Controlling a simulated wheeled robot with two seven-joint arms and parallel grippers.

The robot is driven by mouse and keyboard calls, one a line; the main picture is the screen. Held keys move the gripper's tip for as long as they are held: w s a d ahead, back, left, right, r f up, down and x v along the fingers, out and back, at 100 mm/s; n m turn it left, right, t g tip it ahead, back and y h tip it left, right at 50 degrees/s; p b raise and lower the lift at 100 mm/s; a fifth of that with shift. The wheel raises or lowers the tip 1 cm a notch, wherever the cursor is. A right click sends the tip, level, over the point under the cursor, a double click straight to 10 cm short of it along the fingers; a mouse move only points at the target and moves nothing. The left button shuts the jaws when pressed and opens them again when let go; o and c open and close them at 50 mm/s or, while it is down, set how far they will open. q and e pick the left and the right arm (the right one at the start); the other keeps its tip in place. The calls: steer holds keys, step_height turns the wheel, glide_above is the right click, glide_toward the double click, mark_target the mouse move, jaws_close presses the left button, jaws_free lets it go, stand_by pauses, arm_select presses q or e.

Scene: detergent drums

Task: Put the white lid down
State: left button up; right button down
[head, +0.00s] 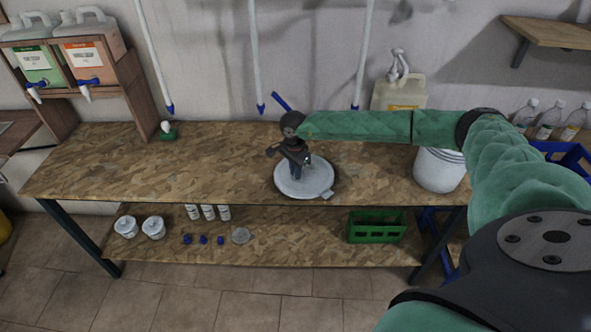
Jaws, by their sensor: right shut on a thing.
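The white lid (318,185) is a flat, round disc with a small tab at its lower right. It is near the front edge of the wooden table, roughly level, with a dark shadow close around it. I cannot tell whether it touches the table top. My right gripper (296,174) points down over the lid's middle and is shut on it; its fingers hide the grip point. A white drum (438,172) stands to the right on the table, partly behind my right arm. My left gripper is not in view.
A wooden rack with jugs (80,55) stands at the back left, a large jug (402,95) at the back. White tubes (255,55) hang behind. The lower shelf holds tubs (154,228) and a green crate (376,228).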

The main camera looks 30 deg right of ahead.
steer(key=shift+f, duration=0.4)
steer(key=c, duration=1.5)
jaws_free()
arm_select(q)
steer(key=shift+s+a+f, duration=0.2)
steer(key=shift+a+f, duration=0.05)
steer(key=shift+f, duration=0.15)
arm_select(e)
steer(key=shift+o, duration=0.2)
